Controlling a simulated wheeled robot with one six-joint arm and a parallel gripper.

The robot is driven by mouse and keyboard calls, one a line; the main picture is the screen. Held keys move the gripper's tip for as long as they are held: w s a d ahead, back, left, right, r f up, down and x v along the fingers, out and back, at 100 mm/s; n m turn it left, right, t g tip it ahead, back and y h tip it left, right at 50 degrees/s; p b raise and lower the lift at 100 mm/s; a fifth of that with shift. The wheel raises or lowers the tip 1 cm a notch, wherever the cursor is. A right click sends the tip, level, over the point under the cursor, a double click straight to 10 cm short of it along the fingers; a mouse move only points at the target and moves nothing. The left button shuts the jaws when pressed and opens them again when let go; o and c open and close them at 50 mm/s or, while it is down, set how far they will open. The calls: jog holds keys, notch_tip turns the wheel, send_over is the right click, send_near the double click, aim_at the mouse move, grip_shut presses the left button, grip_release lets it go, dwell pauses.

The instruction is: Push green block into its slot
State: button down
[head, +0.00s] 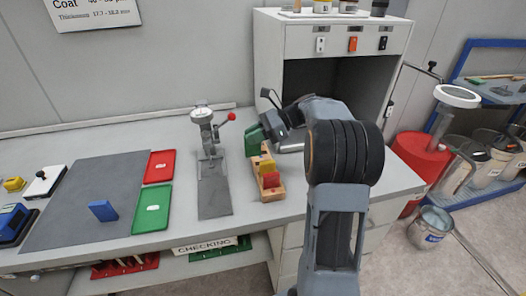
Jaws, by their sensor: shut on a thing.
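The wooden holder (272,193) stands on the bench, right of the grey stand plate. A red block (271,180) sits in its front part, and a yellow block (266,166) stands just behind it. The green block (253,141) shows at the back end of the holder, above and slightly left of the yellow one. My gripper (262,132) reaches in from the right and is shut on the green block. The fingertips are small and partly hidden, and I cannot tell how deep the green block sits in the holder.
A gauge stand (204,130) with a red-knobbed lever is close on the left. Red (160,166) and green (152,209) trays and a blue block (103,210) on a dark mat (75,190) lie farther left. A grey cabinet (300,60) rises behind my arm.

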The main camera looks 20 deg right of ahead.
jog(key=shift+w+d+f, duration=0.3)
jog(key=shift+d+f, duration=0.4)
jog(key=shift+f, duration=0.8)
jog(key=shift+w+d+f, duration=0.35)
jog(key=shift+d+f, duration=0.3)
jog(key=shift+f, duration=0.8)
jog(key=shift+w+d+f, duration=0.3)
jog(key=shift+d+f, duration=0.4)
jog(key=shift+f, duration=0.8)
jog(key=c, duration=1.1)
grip_release()
